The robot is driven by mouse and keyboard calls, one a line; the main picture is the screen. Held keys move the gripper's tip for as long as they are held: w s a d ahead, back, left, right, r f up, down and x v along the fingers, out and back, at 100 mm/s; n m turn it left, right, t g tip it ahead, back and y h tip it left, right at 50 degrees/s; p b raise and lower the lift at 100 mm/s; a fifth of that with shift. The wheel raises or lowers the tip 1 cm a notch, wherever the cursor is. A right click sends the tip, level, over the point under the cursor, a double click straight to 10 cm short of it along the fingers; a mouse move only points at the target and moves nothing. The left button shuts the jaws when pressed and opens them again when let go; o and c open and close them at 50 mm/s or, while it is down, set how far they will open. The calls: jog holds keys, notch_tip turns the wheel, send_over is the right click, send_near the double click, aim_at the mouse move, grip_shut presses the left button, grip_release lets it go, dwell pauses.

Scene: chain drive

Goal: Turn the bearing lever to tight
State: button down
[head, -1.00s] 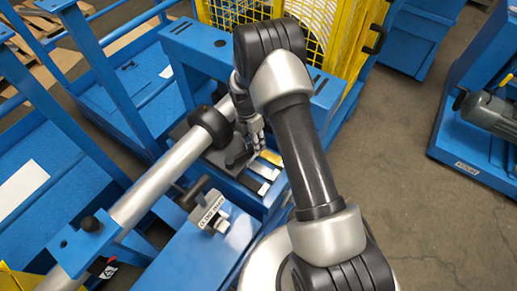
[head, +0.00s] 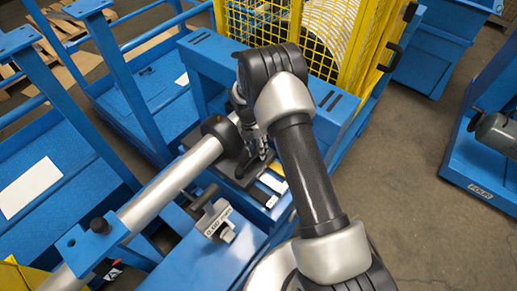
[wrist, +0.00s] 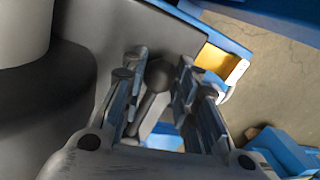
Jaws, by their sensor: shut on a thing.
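The bearing lever (wrist: 153,95) is dark, with a round knob at its end, in the wrist view. The knob sits between the two fingers of my gripper (wrist: 158,72), which is shut on it. In the head view my gripper (head: 262,150) points down at the dark bearing block (head: 228,164) beside the big shaft. The lever is mostly hidden there by the gripper. A yellow plate (wrist: 218,62) shows right of the fingers in the wrist view; it is partly covered in the head view. I cannot read any tight mark.
A thick grey shaft (head: 170,188) with a black collar (head: 221,131) runs close left of my gripper. A grey device with a white label (head: 216,221) stands in front. A yellow mesh guard (head: 312,40) rises behind. Bare floor (head: 410,150) lies to the right.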

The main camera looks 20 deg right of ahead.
jog(key=c, duration=1.2)
grip_release()
jog(key=shift+w+a+r, duration=0.1)
jog(key=r, duration=0.4)
jog(key=w+a+r, duration=0.1)
jog(key=r, duration=0.6)
jog(key=shift+w+a+r, duration=0.2)
jog(key=shift+a+r, duration=0.1)
jog(key=shift+a, duration=0.05)
